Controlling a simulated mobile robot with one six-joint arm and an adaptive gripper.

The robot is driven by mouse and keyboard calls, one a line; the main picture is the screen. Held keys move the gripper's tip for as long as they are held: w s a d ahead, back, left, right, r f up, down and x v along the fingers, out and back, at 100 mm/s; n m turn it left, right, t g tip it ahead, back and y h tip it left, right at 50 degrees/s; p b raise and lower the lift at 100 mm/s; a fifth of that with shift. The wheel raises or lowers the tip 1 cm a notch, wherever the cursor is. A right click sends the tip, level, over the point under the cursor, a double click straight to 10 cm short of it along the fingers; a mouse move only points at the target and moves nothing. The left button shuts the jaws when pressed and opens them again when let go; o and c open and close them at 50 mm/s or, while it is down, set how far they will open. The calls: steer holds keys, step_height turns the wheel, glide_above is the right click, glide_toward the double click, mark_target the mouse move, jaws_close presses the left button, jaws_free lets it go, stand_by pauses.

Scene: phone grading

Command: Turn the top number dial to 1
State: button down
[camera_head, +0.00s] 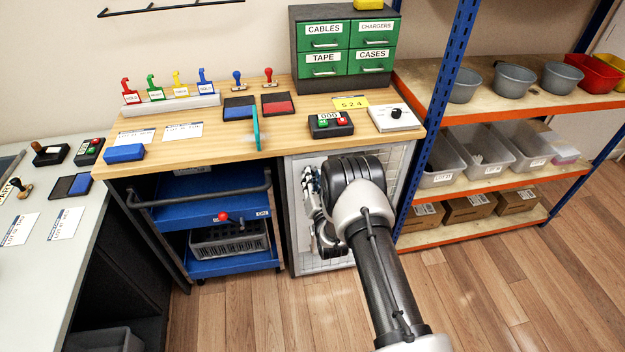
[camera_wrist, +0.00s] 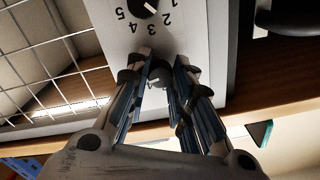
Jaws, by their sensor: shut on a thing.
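In the wrist view my gripper (camera_wrist: 160,78) is at a pale panel (camera_wrist: 205,60), its fingers shut on a small dark knob, the top number dial (camera_wrist: 160,68). The fingers hide most of this knob, and its pointer and numbers cannot be read. A second black dial (camera_wrist: 142,6) shows at the picture's upper edge, apart from the fingers. Its numbers 1 to 5 appear upside down, and its white mark points near 2. In the head view my gripper (camera_head: 314,190) is partly hidden by my arm, in front of the grid frame below the bench.
A white wire grid (camera_wrist: 50,60) lies beside the panel in the wrist view. In the head view a wooden bench (camera_head: 290,140) is above my gripper. A blue cart (camera_head: 210,205) stands at its left, and a blue shelf post (camera_head: 432,110) at its right.

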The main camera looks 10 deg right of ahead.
steer(key=shift+n, duration=0.3)
steer(key=shift+a+f+n+h, duration=0.1)
steer(key=shift+n+h, duration=0.15)
steer(key=shift+n, duration=7.4)
steer(key=shift+a+n+h, duration=0.1)
steer(key=shift+n+h, duration=0.15)
steer(key=shift+n, duration=7.4)
steer(key=c, duration=1.4)
jaws_free()
